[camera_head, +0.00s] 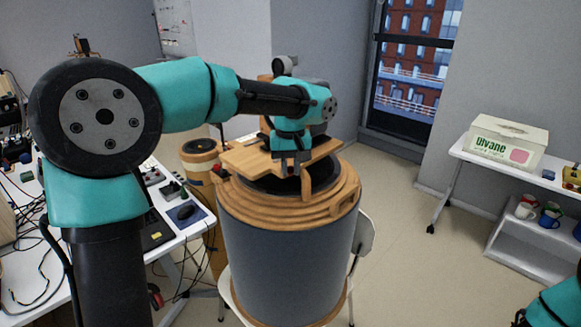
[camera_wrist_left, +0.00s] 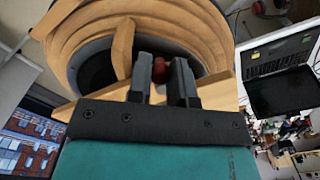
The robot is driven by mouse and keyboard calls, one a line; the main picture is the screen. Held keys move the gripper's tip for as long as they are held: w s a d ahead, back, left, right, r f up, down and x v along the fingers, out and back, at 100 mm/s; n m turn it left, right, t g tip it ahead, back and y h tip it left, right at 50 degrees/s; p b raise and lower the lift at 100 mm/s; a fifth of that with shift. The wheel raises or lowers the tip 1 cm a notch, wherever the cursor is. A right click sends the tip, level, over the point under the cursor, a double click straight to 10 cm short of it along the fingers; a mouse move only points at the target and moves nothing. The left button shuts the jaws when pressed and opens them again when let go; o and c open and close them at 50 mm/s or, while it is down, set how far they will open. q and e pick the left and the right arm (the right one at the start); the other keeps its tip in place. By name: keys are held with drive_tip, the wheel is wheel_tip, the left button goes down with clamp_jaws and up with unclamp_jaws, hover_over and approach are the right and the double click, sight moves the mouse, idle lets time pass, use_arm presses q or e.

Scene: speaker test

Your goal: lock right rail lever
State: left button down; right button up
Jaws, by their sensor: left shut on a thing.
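A large grey drum (camera_head: 285,255) with a stepped wooden ring (camera_head: 340,205) around its dark open top stands in the middle. A flat wooden board (camera_head: 245,157) lies across that top, with a wooden post (camera_head: 306,186) at the near side. My left gripper (camera_head: 289,166) reaches down at the board. In the left wrist view, its two dark fingers (camera_wrist_left: 160,80) are closed on a small red knob (camera_wrist_left: 160,70), beside the post (camera_wrist_left: 122,48). The knob looks like part of a lever, but its base is hidden. Right and left rail levers cannot be told apart here.
A bench with a mouse pad (camera_head: 182,215) and cables runs along the left. A white table with a box (camera_head: 506,142) and cups (camera_head: 550,215) stands at the right. A chair (camera_head: 363,235) touches or stands close behind the drum. Floor is free between drum and table.

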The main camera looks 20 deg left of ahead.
use_arm(q)
drive_tip(key=shift+s+a+m, duration=0.15)
drive_tip(key=shift+a+m, duration=0.6)
drive_tip(key=shift+m, duration=1.6)
drive_tip(key=shift+s+a+m, duration=0.2)
drive_tip(key=shift+a+m, duration=0.5)
drive_tip(key=shift+m, duration=1.6)
drive_tip(key=shift+s+a+m, duration=0.15)
drive_tip(key=shift+a+m, duration=0.6)
drive_tip(key=shift+m, duration=1.6)
drive_tip(key=c, duration=1)
unclamp_jaws()
drive_tip(key=shift+c, duration=0.2)
drive_tip(key=shift+r, duration=0.15)
wheel_tip(320, 180, up, 17)
